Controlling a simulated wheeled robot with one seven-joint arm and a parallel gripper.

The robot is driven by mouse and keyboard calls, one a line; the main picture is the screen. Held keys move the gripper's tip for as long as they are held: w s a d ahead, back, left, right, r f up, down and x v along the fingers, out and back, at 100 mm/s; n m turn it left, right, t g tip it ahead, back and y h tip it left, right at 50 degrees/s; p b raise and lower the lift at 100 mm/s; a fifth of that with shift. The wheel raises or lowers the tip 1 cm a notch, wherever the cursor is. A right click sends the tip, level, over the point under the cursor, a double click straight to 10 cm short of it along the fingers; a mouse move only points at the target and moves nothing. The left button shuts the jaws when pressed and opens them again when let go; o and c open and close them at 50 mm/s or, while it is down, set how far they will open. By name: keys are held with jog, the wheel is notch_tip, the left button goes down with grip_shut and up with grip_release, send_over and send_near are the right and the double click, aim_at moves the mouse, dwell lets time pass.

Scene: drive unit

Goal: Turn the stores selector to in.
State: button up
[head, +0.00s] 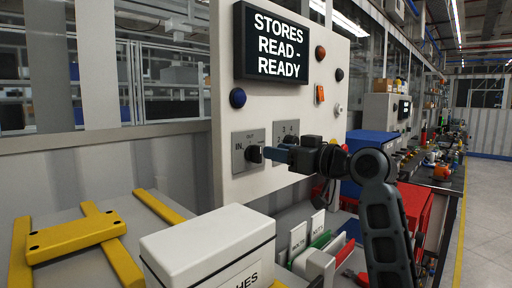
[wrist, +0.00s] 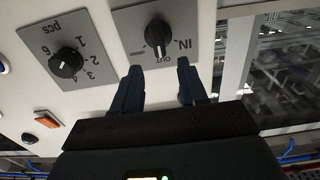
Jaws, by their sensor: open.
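The stores selector is a black knob (head: 253,154) on a grey plate marked IN at the left and OUT at the top in the head view. In the wrist view, which is upside down, the knob (wrist: 158,34) has a white mark that appears to point toward OUT. My gripper (head: 267,153) is just in front of the knob in the head view, partly overlapping it. In the wrist view my gripper (wrist: 159,70) is open, with its two blue fingers apart and nothing between them. The fingertips appear short of the knob.
A second knob (wrist: 67,63) marked pcs, with numbers, sits beside the selector. A screen (head: 277,42) above reads STORES READ - READY. Round buttons and an orange switch (head: 319,94) are on the panel. A white box (head: 207,246) stands below in front.

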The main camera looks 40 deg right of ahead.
aim_at(261, 148)
jog(key=w+p, duration=0.1)
jog(key=w, duration=0.5)
jog(key=shift+a, duration=0.1)
grip_shut()
dwell(0.3)
